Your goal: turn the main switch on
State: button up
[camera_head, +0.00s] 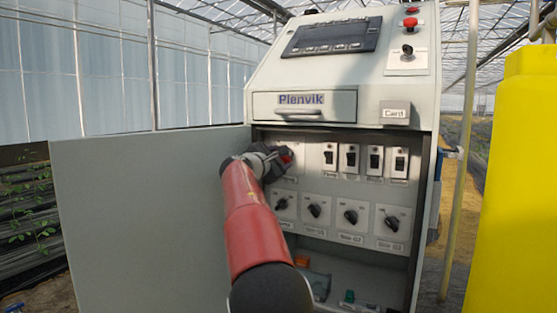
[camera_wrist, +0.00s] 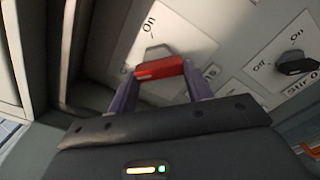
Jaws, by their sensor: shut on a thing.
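The main switch has a red handle (camera_wrist: 160,68) on a pale plate (camera_wrist: 185,32) marked "On", in the wrist view. My gripper (camera_wrist: 160,80) has its two fingers on either side of the red handle and is shut on it. In the head view my gripper (camera_head: 268,160) is at the upper left of the panel inside the cabinet, and a bit of the red handle (camera_head: 287,157) shows beside it. My gripper and arm hide most of the switch plate there. The exact angle of the handle is hard to tell.
The cabinet door (camera_head: 150,220) stands open on the left. Several black rocker switches (camera_head: 349,158) sit right of my gripper, with rotary knobs (camera_head: 350,216) below. A drawer (camera_head: 303,106) is above. A yellow tank (camera_head: 515,190) stands at the right.

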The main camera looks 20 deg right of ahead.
jog(key=shift+m, duration=0.3)
jog(key=m+b, duration=0.1)
jog(key=m, duration=0.2)
jog(key=shift+m, duration=0.4)
jog(key=m+b, duration=0.1)
jog(key=m, duration=0.6)
jog(key=m+b, duration=0.1)
jog(key=m, duration=0.2)
jog(key=m+b, duration=0.1)
jog(key=m, duration=0.2)
jog(key=shift+r, duration=0.3)
jog(key=shift+m, duration=0.3)
jog(key=o, duration=1)
jog(key=shift+c, duration=0.2)
